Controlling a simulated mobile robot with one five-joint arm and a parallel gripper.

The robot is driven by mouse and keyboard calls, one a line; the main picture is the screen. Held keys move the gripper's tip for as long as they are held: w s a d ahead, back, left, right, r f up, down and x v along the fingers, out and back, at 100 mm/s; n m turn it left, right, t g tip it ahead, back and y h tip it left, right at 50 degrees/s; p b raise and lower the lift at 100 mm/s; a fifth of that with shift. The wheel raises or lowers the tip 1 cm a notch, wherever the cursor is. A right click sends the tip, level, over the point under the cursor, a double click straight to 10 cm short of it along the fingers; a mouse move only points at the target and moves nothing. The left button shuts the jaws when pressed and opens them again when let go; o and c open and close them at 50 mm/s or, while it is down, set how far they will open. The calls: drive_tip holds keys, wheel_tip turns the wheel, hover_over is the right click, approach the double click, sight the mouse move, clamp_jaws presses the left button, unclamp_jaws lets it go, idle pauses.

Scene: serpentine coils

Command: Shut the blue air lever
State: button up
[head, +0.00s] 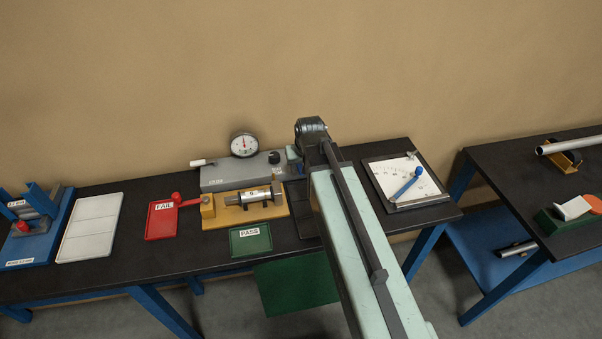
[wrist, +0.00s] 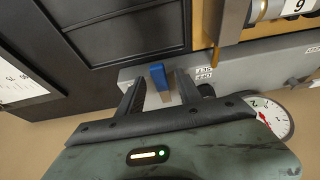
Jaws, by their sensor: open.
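The blue air lever (wrist: 158,76) stands on the edge of the long grey box (wrist: 235,65) in the wrist view. It lies between the two dark fingers of my gripper (wrist: 159,84), with a visible space on each side. My gripper is open and no finger clearly touches the lever. In the head view the grey box (head: 235,175) stands at the back of the dark bench, behind the wooden fixture. The lever is hidden there behind my arm, and my fingers cannot be made out.
A round dial gauge (head: 244,145) rises behind the box. The wooden fixture (head: 240,212) holds a metal cylinder (head: 248,197). A red FAIL tray (head: 161,222) and a green PASS tray (head: 250,241) lie nearby.

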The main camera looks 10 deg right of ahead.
clamp_jaws()
idle(1.4)
drive_tip(key=shift+a, duration=0.25)
drive_tip(key=shift+d, duration=0.1)
